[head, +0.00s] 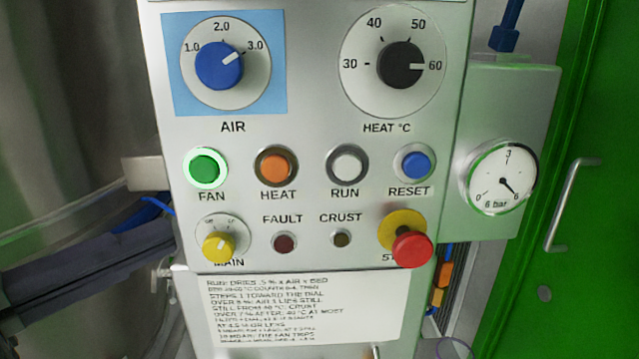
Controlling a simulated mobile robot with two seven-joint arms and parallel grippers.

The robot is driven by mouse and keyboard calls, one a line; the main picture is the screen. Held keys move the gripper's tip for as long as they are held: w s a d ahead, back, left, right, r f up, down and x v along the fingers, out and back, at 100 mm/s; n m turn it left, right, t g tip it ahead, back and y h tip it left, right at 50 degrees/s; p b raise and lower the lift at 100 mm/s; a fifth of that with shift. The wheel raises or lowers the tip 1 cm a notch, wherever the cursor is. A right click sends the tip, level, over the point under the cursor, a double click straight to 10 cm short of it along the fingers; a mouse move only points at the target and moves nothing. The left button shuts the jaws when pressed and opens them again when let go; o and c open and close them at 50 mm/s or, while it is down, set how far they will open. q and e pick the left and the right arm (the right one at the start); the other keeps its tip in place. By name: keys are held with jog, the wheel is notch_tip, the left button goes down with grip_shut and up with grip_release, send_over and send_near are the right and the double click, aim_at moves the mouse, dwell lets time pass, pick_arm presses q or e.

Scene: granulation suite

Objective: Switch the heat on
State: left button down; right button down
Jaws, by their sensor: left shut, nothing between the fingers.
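The HEAT button (277,167) is an orange push button in a dark brown ring on the grey control panel (335,255). The ring looks unlit, while the green FAN button (205,169) has a bright ring. The HEAT °C dial (401,65) has a black knob whose pointer is at 60. My left gripper (160,238) appears as a dark shape at the panel's left edge, shut and empty, apart from the HEAT button; its outline is hard to make out. My right gripper is not in view.
The white RUN button (347,166), blue RESET button (415,166) and protruding red stop button (412,248) share the panel. The yellow MAIN knob (218,244) is at lower left. The AIR dial (219,66) points near 3.0. A pressure gauge (499,178) is at right.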

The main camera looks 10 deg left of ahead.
pick_arm(q)
jog(key=p, duration=0.3)
send_near(286, 170)
jog(key=w+d, duration=0.1)
jog(key=d, duration=0.3)
jog(key=w, duration=0.3)
jog(key=shift+w+a+r, duration=0.1)
jog(key=shift+a, duration=0.3)
jog(key=shift+w+a, duration=0.1)
jog(key=shift+w, duration=0.3)
